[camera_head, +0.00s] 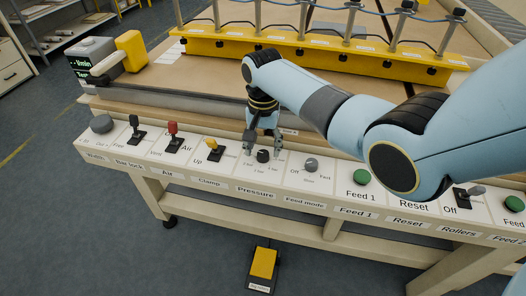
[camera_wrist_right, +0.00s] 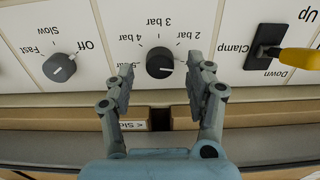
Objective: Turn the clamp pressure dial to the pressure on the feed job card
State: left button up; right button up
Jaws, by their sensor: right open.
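The black clamp pressure dial (camera_head: 263,156) sits on the sloped white panel above the "Pressure" label. In the right wrist view the dial (camera_wrist_right: 160,62) appears upside down, with bar markings including 2, 3 and 4 around it. A pale mark shows on its right side there; I cannot tell its exact setting. My right gripper (camera_head: 263,143) is open and empty over the dial. In the wrist view its fingers (camera_wrist_right: 167,72) stand on both sides of the dial, apart from it. My left gripper is not in view. I cannot make out a feed job card.
The yellow clamp lever (camera_head: 212,149) is left of the dial, and the grey feed mode knob (camera_head: 311,164) is right of it. A green Feed 1 button (camera_head: 362,177) lies further right. A yellow bar (camera_head: 300,52) crosses the table behind. A yellow pedal (camera_head: 263,265) is on the floor.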

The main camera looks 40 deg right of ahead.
jog(key=shift+f, duration=0.9)
grip_shut()
